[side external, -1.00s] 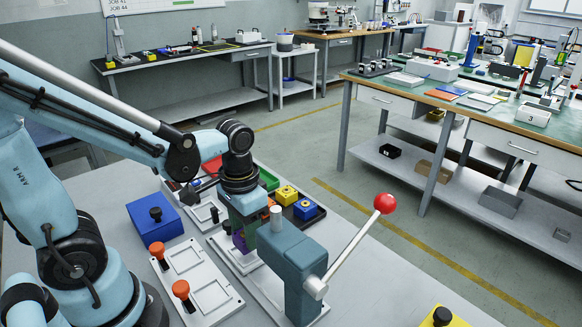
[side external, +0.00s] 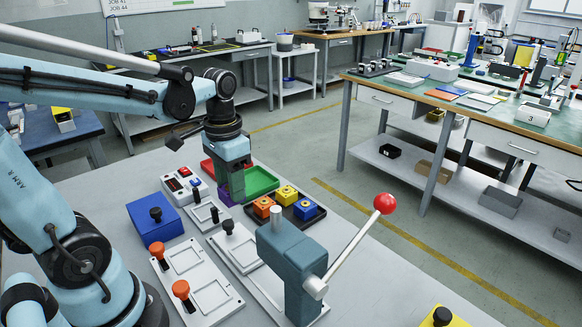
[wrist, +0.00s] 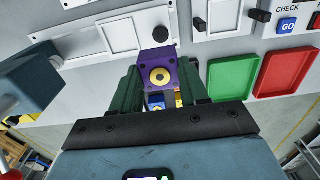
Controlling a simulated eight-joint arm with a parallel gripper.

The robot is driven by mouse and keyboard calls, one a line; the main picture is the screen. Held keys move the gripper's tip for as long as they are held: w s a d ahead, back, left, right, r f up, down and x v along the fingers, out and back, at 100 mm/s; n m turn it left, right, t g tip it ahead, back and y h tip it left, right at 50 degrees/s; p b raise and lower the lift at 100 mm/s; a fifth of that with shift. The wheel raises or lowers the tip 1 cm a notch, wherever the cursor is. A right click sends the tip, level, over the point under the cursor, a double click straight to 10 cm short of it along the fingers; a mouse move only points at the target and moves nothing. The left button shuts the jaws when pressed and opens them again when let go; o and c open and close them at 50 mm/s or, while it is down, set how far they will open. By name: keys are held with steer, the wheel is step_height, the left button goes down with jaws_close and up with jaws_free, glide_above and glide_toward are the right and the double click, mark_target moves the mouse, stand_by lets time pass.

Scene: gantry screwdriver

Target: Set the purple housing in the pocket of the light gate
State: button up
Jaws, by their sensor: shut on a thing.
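My gripper (side external: 229,194) is shut on the purple housing (side external: 224,196) and holds it in the air, in front of the green tray in the side view. In the wrist view the purple housing (wrist: 149,59), with a yellow ring on its face, sits between the dark green fingers of my gripper (wrist: 160,82). What looks like the light gate (side external: 203,213) is a small pale plate with black posts, left of and below the housing in the side view. In the wrist view, the light gate (wrist: 222,16) shows an empty square pocket between two black blocks.
A teal lever press (side external: 290,265) with a red ball stands in front. A long pocketed plate (side external: 240,252) and an orange-knobbed plate (side external: 190,268) lie nearby. A dark tray (side external: 314,220) holds coloured housings. A blue box (side external: 153,222) and a button box (side external: 180,186) stand left.

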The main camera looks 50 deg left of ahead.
steer(key=s+a+f, duration=0.2)
steer(key=a+f, duration=0.1)
steer(key=a, duration=0.9)
steer(key=shift+w+d+f, duration=0.1)
steer(key=shift+f, duration=1.3)
steer(key=shift+w+d+f, duration=0.1)
steer(key=shift+f, duration=1.25)
steer(key=shift+f, duration=0.7)
steer(key=o, duration=1.4)
steer(key=shift+r, duration=4)
